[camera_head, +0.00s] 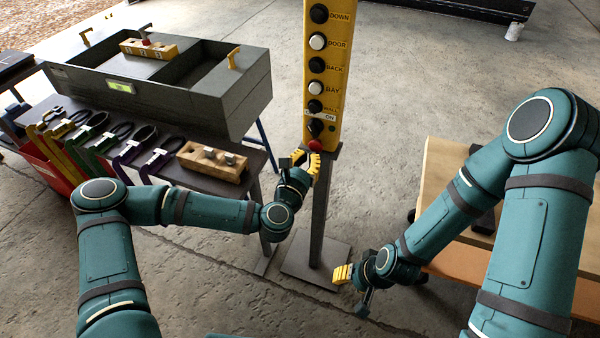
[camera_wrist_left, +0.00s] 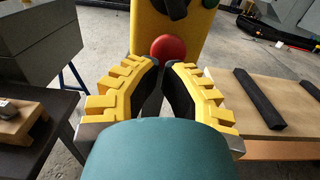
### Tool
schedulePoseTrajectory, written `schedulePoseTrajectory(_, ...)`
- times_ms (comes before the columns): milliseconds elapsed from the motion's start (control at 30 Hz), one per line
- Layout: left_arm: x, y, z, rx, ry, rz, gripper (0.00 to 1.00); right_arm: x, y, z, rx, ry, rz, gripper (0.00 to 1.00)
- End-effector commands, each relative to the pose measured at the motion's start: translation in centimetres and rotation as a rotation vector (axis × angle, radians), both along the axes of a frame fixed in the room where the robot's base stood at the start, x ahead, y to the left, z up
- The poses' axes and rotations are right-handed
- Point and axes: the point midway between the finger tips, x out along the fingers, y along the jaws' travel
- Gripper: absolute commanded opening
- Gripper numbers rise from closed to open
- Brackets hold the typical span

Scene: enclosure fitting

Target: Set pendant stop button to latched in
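The yellow pendant (camera_head: 324,75) stands upright on a dark post, with a column of black and white buttons. The red stop button (camera_head: 315,144) is at its lower end and also shows as a red dome in the left wrist view (camera_wrist_left: 168,48). Whether it is latched in I cannot tell. My left gripper (camera_head: 311,160) is just below the red button; in the left wrist view its yellow fingers (camera_wrist_left: 161,75) are apart, with nothing between them, and the button shows beyond their tips. My right gripper (camera_head: 343,274) is low, right of the post's foot, away from the pendant.
A grey toolbox (camera_head: 200,100) stands on the dark table at left, with clamps and a wooden block (camera_head: 213,162) in front. The post (camera_head: 319,210) rises from a flat base plate (camera_head: 300,262). A wooden table (camera_head: 440,165) is at right.

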Motion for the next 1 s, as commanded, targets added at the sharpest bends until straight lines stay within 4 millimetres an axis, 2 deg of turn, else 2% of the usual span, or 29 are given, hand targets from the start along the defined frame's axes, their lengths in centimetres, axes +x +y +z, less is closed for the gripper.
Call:
schedulePoseTrajectory(200, 1.5, -0.5, 0.0, -0.001, 0.001, 0.000, 0.00, -0.1, 0.0, -0.1, 0.000, 0.001, 0.000, 0.46)
schedulePoseTrajectory(567, 1.7, -0.5, 0.0, -0.001, 0.001, 0.000, 0.00, -0.1, 0.0, -0.1, 0.000, 0.002, 0.001, 0.46)
schedulePoseTrajectory(800, 3.7, -1.1, -0.2, -0.001, -0.001, 0.001, 0.00, -0.2, 0.0, -0.8, 0.001, 0.005, 0.003, 0.46)
schedulePoseTrajectory(1000, 4.0, -1.1, 0.1, -0.002, -0.002, 0.002, 0.00, -0.2, 0.0, -0.7, 0.002, 0.006, 0.004, 0.46)
